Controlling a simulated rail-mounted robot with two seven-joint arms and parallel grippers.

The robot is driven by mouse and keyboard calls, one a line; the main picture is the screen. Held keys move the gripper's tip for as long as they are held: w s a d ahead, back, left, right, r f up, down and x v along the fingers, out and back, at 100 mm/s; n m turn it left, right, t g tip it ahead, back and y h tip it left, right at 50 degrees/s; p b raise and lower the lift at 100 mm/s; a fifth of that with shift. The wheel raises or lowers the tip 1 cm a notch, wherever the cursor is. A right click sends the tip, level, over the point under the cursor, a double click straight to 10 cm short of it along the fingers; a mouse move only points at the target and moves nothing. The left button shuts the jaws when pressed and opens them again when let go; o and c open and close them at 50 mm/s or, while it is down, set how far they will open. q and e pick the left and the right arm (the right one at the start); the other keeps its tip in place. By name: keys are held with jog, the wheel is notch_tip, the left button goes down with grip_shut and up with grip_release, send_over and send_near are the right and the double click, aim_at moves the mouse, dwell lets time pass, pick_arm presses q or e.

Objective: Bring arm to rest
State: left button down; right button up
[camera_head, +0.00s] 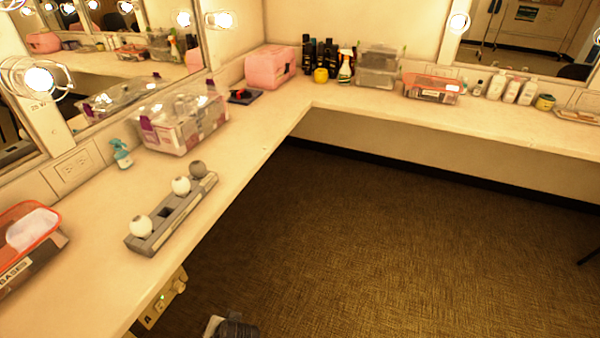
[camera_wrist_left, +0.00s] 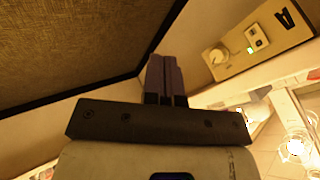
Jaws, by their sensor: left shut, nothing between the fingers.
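My left gripper (camera_wrist_left: 166,65) shows in the left wrist view, its dark fingers shut together with nothing between them. It is clear of the counter objects, with carpet and a wall panel behind it. On the left counter (camera_head: 95,265) in the head view lies a long grey rack (camera_head: 180,212). A white ball (camera_head: 141,226) sits at its near end, another white ball (camera_head: 181,186) farther along, and a grey ball (camera_head: 198,169) at the far end. A dark square slot between the white balls is empty.
A control panel (camera_wrist_left: 258,42) with a knob sits close to my left gripper. A red-rimmed bin (camera_head: 30,250), a spray bottle (camera_head: 121,153) and a clear bin (camera_head: 182,122) stand along the mirror side. The carpet (camera_head: 400,230) is open.

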pick_arm(q)
jog(key=s+r+t+h, duration=0.2)
jog(key=s+r+h, duration=0.4)
jog(key=s, duration=0.6)
jog(key=s+a+f+g, duration=0.1)
jog(key=s+f+g, duration=0.15)
jog(key=s, duration=0.45)
jog(key=s+a+f+g, duration=0.15)
jog(key=s+f, duration=0.25)
jog(key=s, duration=0.4)
notch_tip(320, 180, up, 33)
jog(key=p, duration=3.3)
jog(key=shift+p, duration=0.3)
jog(key=shift+f, duration=0.1)
